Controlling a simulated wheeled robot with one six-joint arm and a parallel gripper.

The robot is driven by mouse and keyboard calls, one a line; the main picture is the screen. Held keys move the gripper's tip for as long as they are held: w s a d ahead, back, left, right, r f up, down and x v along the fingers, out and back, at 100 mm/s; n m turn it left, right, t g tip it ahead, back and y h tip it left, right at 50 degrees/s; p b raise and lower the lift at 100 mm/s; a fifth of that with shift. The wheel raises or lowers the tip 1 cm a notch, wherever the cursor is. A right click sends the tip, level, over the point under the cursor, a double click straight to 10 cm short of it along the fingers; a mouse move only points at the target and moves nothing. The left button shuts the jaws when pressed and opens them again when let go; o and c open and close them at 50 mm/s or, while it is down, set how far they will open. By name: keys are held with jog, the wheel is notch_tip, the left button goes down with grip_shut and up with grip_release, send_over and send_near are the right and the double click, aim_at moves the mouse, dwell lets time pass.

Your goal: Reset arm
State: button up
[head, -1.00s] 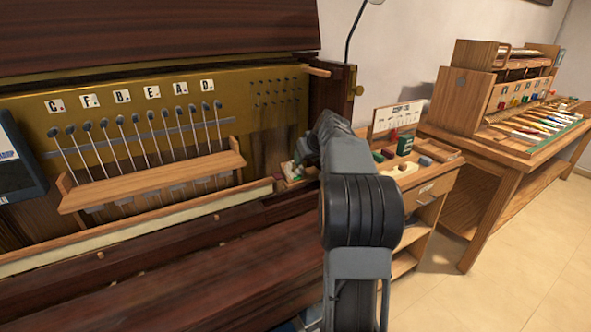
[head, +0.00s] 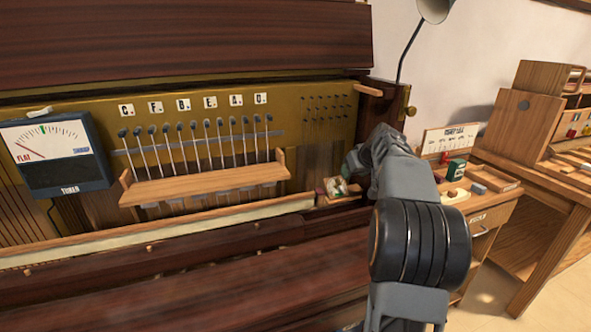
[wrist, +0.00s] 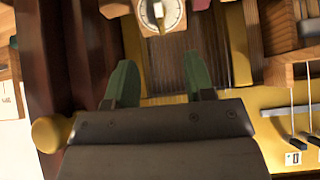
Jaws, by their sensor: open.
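My gripper shows in the wrist view (wrist: 162,85) with its two green fingers apart and nothing between them. Beyond the fingertips is a small wooden block with a white dial (wrist: 160,15). I cannot tell whether the fingers touch anything there.
The opened piano has a tuner meter (head: 55,155), a row of hammers and a wooden rail (head: 205,185). A brass knob (wrist: 52,133) is close to my gripper. A side table (head: 490,215) and a bench (head: 540,235) stand at right.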

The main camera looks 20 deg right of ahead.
jog(key=s+a+f+m+g+p, duration=0.3)
jog(key=s+a+f+p, duration=0.15)
jog(key=s+a, duration=0.25)
jog(key=s+a+r+n+p, duration=0.1)
jog(key=s+a+r+p, duration=0.3)
jog(key=a, duration=0.3)
jog(key=s+a+r+n+g+p, duration=0.1)
jog(key=s+a+r+p, duration=0.2)
jog(key=s+a+p, duration=0.2)
jog(key=s+a+r+n+p, duration=0.2)
jog(key=s+a+r+p, duration=0.2)
jog(key=s+a, duration=0.4)
jog(key=shift+s+a+r+p, duration=0.3)
jog(key=shift+a+p, duration=0.25)
jog(key=shift+p, duration=0.3)
